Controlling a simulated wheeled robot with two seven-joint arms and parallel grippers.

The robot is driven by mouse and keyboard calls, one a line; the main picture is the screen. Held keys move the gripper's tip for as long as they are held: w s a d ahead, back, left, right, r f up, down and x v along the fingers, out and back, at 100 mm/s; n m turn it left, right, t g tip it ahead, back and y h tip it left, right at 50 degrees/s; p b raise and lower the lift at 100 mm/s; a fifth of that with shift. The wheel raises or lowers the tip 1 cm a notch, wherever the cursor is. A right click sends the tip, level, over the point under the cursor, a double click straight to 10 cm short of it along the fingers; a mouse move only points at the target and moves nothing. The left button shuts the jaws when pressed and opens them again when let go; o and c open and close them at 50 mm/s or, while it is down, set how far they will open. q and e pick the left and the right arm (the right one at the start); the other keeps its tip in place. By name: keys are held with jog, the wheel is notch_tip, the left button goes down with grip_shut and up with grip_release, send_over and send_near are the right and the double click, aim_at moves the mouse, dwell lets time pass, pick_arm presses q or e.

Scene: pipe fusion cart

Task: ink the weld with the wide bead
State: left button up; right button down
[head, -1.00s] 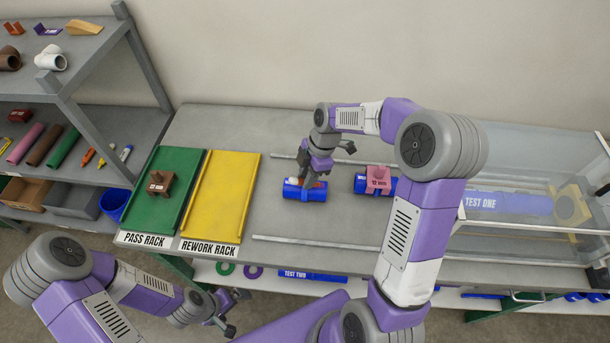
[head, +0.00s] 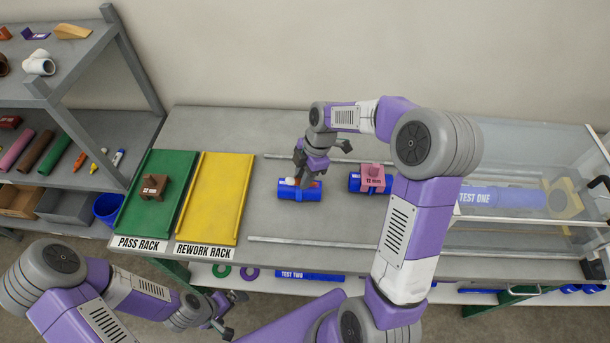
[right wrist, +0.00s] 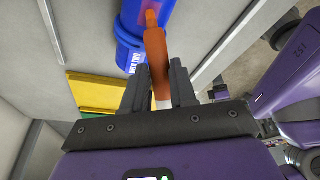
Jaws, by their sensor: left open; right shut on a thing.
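My right gripper (head: 306,180) is shut on an orange marker (right wrist: 157,62), low over a short blue pipe (head: 284,190). In the right wrist view the marker's far end overlaps the blue pipe (right wrist: 131,55), which has a raised ring and white lettering. I cannot tell whether the tip touches it. The gripper hides part of this pipe in the head view. A second blue pipe (head: 354,182) with a pink labelled block (head: 373,178) on it lies to the right. Its bead is hidden. My left gripper (head: 228,314) is open and empty in front of the bench.
A green pass rack (head: 168,212) holds a brown block (head: 153,187). The yellow rework rack (head: 216,197) is empty. A clear-walled tank (head: 530,160) with a long blue pipe (head: 500,197) is at right. Shelves with markers and coloured pipes stand at left.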

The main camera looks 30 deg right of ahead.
jog(key=shift+w+a, duration=0.2)
jog(key=shift+a, duration=0.15)
jog(key=shift+w+a, duration=0.2)
jog(key=shift+a, duration=0.05)
jog(key=shift+s+d, duration=0.1)
jog(key=shift+d, duration=0.05)
jog(key=shift+s+d, duration=0.2)
jog(key=shift+d, duration=0.1)
jog(key=shift+d, duration=0.1)
jog(key=shift+s+d, duration=0.25)
jog(key=shift+d, duration=0.1)
jog(key=shift+a, duration=0.15)
jog(key=shift+w+a, duration=0.25)
jog(key=shift+a, duration=0.1)
jog(key=shift+w+a, duration=0.1)
jog(key=shift+a, duration=0.05)
dwell(0.3)
